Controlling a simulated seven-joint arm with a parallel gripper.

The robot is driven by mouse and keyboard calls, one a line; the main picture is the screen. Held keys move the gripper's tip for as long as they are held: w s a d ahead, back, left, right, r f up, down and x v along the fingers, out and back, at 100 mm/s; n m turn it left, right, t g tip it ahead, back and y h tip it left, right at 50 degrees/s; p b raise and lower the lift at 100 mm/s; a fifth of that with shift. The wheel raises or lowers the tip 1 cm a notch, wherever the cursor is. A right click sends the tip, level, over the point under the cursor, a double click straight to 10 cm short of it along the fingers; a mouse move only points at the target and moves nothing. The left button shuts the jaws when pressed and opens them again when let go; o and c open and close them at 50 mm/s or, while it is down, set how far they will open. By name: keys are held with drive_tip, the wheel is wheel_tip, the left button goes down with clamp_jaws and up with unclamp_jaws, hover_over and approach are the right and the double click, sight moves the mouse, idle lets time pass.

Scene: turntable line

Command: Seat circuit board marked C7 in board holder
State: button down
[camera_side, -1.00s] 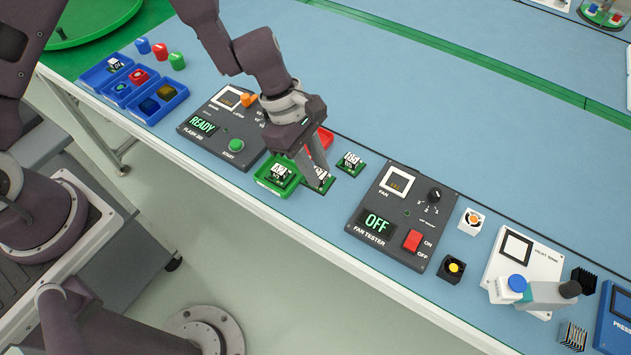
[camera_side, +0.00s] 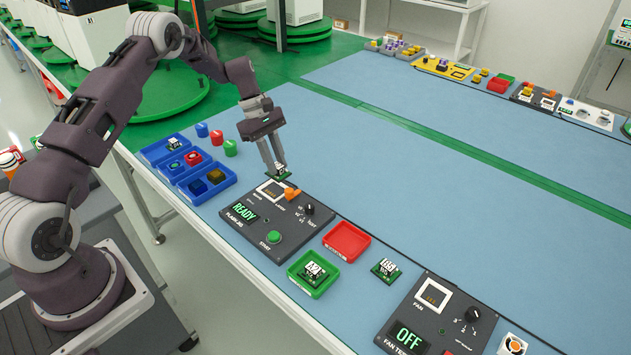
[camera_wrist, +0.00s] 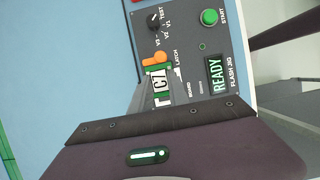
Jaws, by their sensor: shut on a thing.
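My gripper (camera_side: 275,168) is shut on a small green circuit board (camera_side: 284,176) with a white label, held just above the flash jig's far edge. In the wrist view the label of the held board (camera_wrist: 160,86) reads C7. The board holder (camera_side: 268,192) is a white square frame on the dark flash jig (camera_side: 290,225). The board is above and slightly right of the frame in the side view; it looks apart from it. The orange latch (camera_side: 292,194) is beside the holder. In the wrist view the board and gripper hide most of the holder.
The jig display (camera_side: 244,211) reads READY. A green tray (camera_side: 296,285) holds another board; a red tray (camera_side: 347,240) looks empty. A loose board (camera_side: 385,270) lies near the fan tester (camera_side: 440,320). Blue bins (camera_side: 170,190) and several coloured caps stand left of the jig.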

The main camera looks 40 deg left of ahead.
drive_tip(key=shift+s+a, duration=0.2)
drive_tip(key=shift+a, duration=0.55)
drive_tip(key=shift+a+f, duration=0.2)
drive_tip(key=shift+f, duration=2.25)
drive_tip(key=shift+f, duration=0.8)
drive_tip(key=c, duration=1.2)
unclamp_jaws()
drive_tip(key=shift+r, duration=0.15)
